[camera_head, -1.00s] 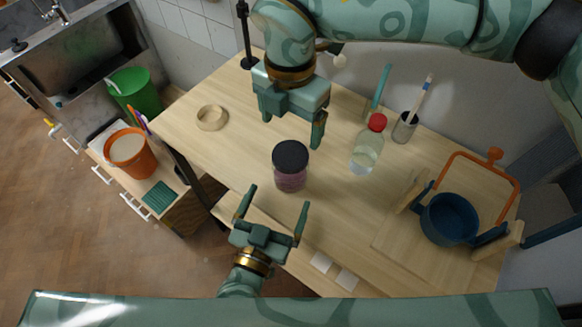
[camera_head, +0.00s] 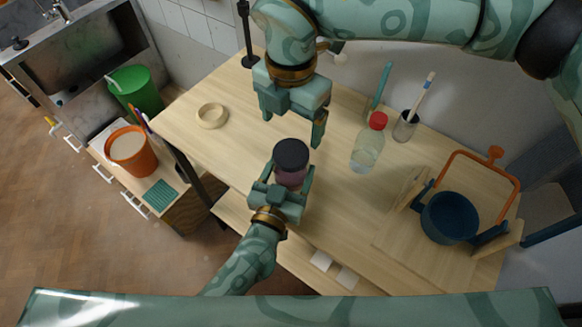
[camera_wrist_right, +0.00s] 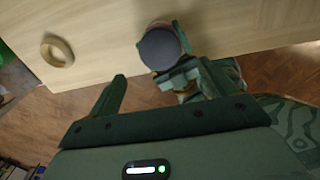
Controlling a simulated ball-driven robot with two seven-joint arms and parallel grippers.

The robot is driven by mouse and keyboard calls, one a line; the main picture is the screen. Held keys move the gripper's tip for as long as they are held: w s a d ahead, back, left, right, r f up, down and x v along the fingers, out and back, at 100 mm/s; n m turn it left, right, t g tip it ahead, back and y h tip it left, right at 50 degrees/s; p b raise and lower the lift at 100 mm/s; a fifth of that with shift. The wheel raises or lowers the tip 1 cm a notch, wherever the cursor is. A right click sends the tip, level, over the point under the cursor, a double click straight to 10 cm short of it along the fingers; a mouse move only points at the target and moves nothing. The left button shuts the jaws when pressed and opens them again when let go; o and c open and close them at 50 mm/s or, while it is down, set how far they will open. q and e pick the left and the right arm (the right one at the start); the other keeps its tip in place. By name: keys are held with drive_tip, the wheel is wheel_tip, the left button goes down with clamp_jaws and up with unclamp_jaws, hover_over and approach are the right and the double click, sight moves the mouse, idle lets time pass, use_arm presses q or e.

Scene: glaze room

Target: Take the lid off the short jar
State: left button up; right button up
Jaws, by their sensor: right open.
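The short jar (camera_head: 291,178) stands upright on the wooden table, with purplish contents and a dark lid (camera_head: 291,154) on top. The lid also shows in the right wrist view (camera_wrist_right: 160,49). My left gripper (camera_head: 289,172) has its fingers on either side of the jar's body, below the lid, and looks closed on it. The jar's lower part is partly hidden by this gripper. My right gripper (camera_head: 292,124) is open and empty, above the table just behind the jar, with its fingers pointing down.
A clear bottle with a red cap (camera_head: 367,150) stands right of the jar. Behind it is a cup with brushes (camera_head: 405,127). A blue pot (camera_head: 449,218) is at the right. A pale ring (camera_head: 211,116) lies at the left; the table between ring and jar is clear.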

use_arm(q)
drive_tip(key=c, duration=0.5)
drive_tip(key=shift+c, duration=0.9)
use_arm(e)
drive_tip(key=shift+s+a, duration=0.15)
drive_tip(key=s+a+r+m+g+y, duration=0.2)
drive_tip(key=s+a+r+g+y, duration=0.1)
drive_tip(key=a+r+y, duration=0.3)
drive_tip(key=s+a+r+m+g+y, duration=0.2)
drive_tip(key=s+a+r+y, duration=0.25)
drive_tip(key=a, duration=0.45)
drive_tip(key=w+a+r+m+t+y, duration=0.4)
drive_tip(key=w+r+m+t+y, duration=0.35)
drive_tip(key=w+m, duration=0.55)
drive_tip(key=w+d+f+m+t+h, duration=0.25)
drive_tip(key=w+m+t+h, duration=0.2)
drive_tip(key=m, duration=0.55)
drive_tip(key=m+g+h, duration=0.7)
drive_tip(key=m+h, duration=0.2)
drive_tip(key=h, duration=0.4)
hover_over(291, 152)
drive_tip(key=f, duration=1.5)
drive_tip(key=shift+w+a+f, duration=0.15)
drive_tip(key=shift+a+f, duration=0.05)
drive_tip(key=shift+f, duration=0.05)
drive_tip(key=shift+s+d+f+h, duration=0.15)
drive_tip(key=shift+s+f+h, duration=0.05)
drive_tip(key=shift+f+h, duration=0.1)
wheel_tip(291, 152, down, 7)
drive_tip(key=shift+f, duration=0.2)
